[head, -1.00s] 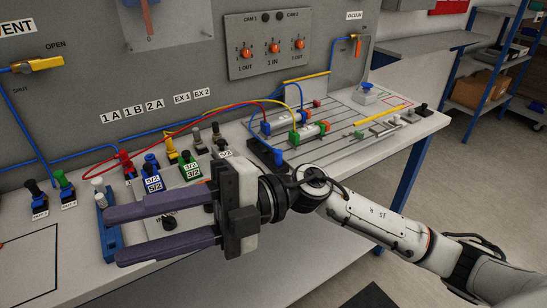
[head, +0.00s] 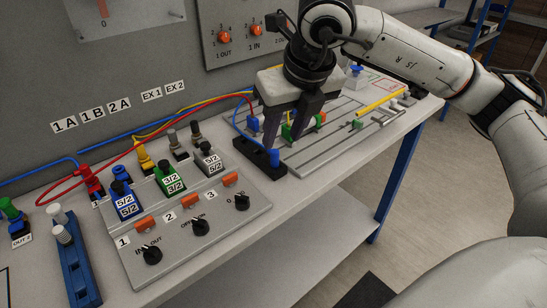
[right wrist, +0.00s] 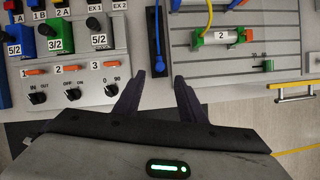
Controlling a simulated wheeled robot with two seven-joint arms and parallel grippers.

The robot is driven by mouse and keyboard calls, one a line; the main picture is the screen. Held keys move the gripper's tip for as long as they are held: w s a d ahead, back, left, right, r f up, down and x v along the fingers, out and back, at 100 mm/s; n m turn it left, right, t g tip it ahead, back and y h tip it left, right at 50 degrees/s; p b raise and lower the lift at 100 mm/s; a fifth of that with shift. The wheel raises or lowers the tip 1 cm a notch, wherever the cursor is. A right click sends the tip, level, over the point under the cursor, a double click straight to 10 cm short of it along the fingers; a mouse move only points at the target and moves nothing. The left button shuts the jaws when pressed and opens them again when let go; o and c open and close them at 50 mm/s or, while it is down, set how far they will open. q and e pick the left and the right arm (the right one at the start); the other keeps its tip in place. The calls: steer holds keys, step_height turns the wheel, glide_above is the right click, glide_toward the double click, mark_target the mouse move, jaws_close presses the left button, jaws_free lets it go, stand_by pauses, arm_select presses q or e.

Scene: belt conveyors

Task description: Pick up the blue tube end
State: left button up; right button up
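A blue tube runs up from the block's back end. In the right wrist view the blue tube end (right wrist: 158,69) lies just beyond the fingertips, about midway between them. My right gripper (head: 286,138) points down behind and above the tube end in the head view. Its two dark fingers are open and apart, with nothing between them; they also show in the right wrist view (right wrist: 159,82). My left gripper is not in view.
A grooved plate (head: 325,150) with cylinder units lies right of the block. A valve panel (head: 185,238) with black knobs and orange switches lies to the left. Red, yellow and blue tubes cross behind. The bench's front edge is close to the block.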

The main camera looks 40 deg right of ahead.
mark_target(275, 151)
steer(key=shift+p+x, duration=0.3)
steer(key=shift+x, duration=2.8)
steer(key=shift+w+r, duration=0.15)
steer(key=shift+w, duration=0.05)
jaws_close()
